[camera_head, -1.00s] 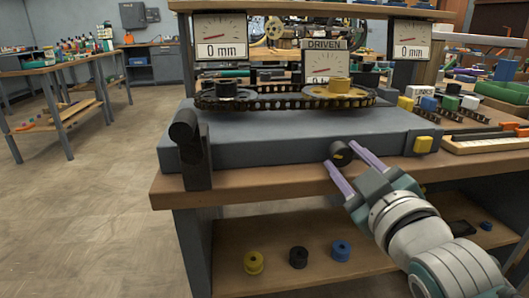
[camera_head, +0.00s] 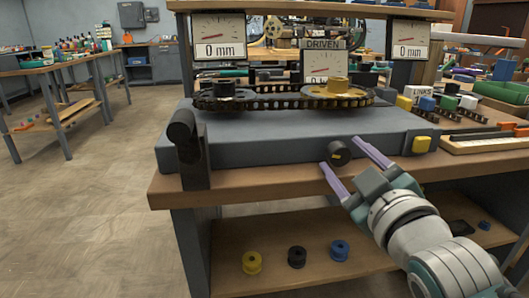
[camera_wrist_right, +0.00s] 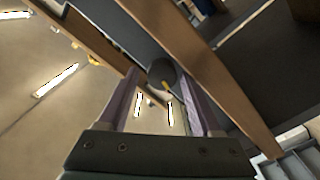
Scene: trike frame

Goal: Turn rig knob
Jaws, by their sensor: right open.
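The rig knob (camera_head: 340,152) is a dark round knob with a small yellow mark, on the front face of the grey rig base (camera_head: 270,150). My right gripper (camera_head: 341,155) is open, with one purple finger to the lower left of the knob and the other to its upper right. A gap shows between the knob and each finger. In the right wrist view the knob (camera_wrist_right: 162,72) with its yellow mark appears between the finger ends. My left gripper is not in view.
A chain runs around two sprockets (camera_head: 338,88) on top of the rig. Gauges (camera_head: 219,40) above read 0 mm. A yellow button (camera_head: 422,145) is right of the knob. A black post (camera_head: 194,150) stands at the rig's left end. Spools (camera_head: 252,262) sit on the shelf below.

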